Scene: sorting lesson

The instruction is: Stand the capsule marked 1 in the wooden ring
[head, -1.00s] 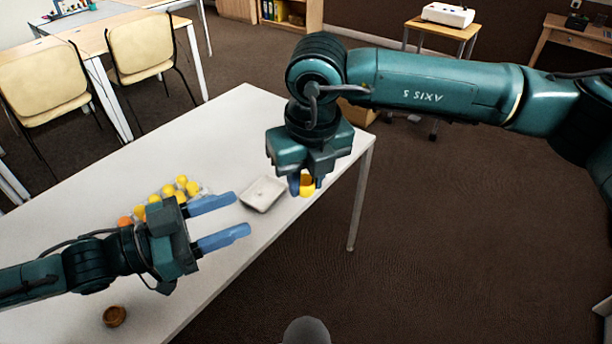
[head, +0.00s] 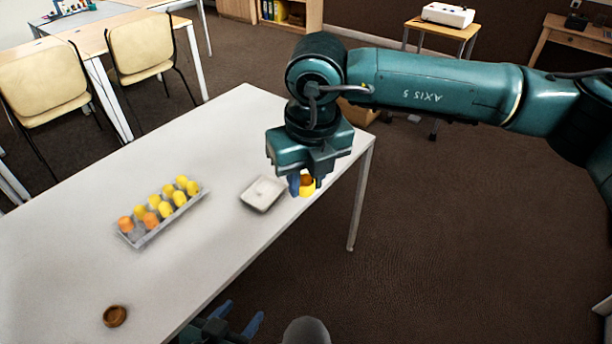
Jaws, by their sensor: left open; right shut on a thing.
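The wooden ring (head: 115,316) lies on the white table near its front edge, at the lower left, with nothing standing in it. My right gripper (head: 300,184) is shut on a yellow capsule (head: 308,189) with a darker orange-brown part, near the table's right end. The fingers hide part of this capsule, and no mark on it can be read. My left gripper (head: 236,322) is open and empty at the bottom edge of the picture, in front of the table and apart from the ring.
A clear tray (head: 143,240) holds several yellow and orange capsules on the table; their marks are too small to read. A shallow whitish square dish (head: 262,194) sits between it and my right gripper. The table (head: 215,140) is bare behind them and around the ring.

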